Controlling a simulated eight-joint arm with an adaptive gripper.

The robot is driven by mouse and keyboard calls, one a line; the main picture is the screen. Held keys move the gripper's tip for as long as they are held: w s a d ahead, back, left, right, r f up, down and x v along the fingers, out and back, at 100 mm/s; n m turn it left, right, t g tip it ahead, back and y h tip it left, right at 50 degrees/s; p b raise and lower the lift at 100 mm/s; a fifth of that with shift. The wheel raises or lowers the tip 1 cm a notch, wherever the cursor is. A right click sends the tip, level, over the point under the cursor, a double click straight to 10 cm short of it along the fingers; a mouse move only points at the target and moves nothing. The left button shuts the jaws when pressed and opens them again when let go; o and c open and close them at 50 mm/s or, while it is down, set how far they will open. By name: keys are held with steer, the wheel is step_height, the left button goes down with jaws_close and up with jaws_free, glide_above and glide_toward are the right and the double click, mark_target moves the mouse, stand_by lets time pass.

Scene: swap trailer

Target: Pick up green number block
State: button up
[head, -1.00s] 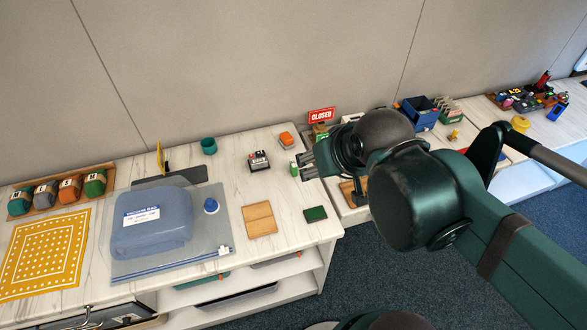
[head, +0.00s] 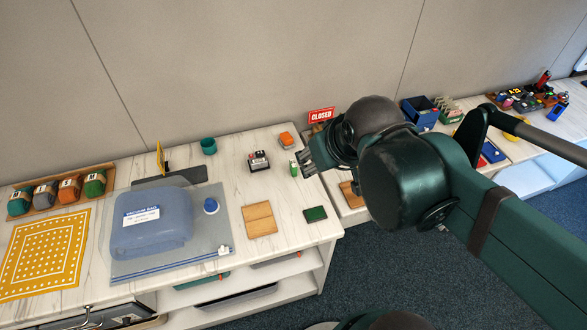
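A green rounded block (head: 95,183) with a white number label sits at the right end of a row of similar blocks on a wooden tray (head: 62,199) at the far left of the table. A small green upright piece (head: 294,169) with a pale label stands near the table's right end; its marking is too small to read. My gripper (head: 304,162) is just right of this small piece in the picture, its fingers pointing left. The fingers look apart with nothing seen between them. Whether the fingers touch the small piece cannot be told.
A dark stamp-like item (head: 259,161), an orange block (head: 286,139), a teal cup (head: 208,146), a wooden board (head: 259,220) and a flat green piece (head: 316,214) lie around. A blue pouch (head: 152,222) lies left. A CLOSED sign (head: 321,115) stands behind my gripper.

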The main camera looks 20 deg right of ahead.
steer(key=w, duration=0.1)
steer(key=n+g+h+b, duration=0.35)
steer(key=n+g, duration=0.35)
steer(key=n, duration=1)
glide_above(292, 164)
steer(key=a+p, duration=0.1)
steer(key=a, duration=0.1)
step_height(292, 164, down, 23)
steer(key=shift+w+a+h, duration=0.1)
steer(key=shift+w+h, duration=0.05)
steer(key=shift+h, duration=0.3)
steer(key=shift+x, duration=1.3)
steer(key=shift+b+x, duration=0.55)
steer(key=shift+x, duration=2.05)
steer(key=shift+w+a, duration=0.1)
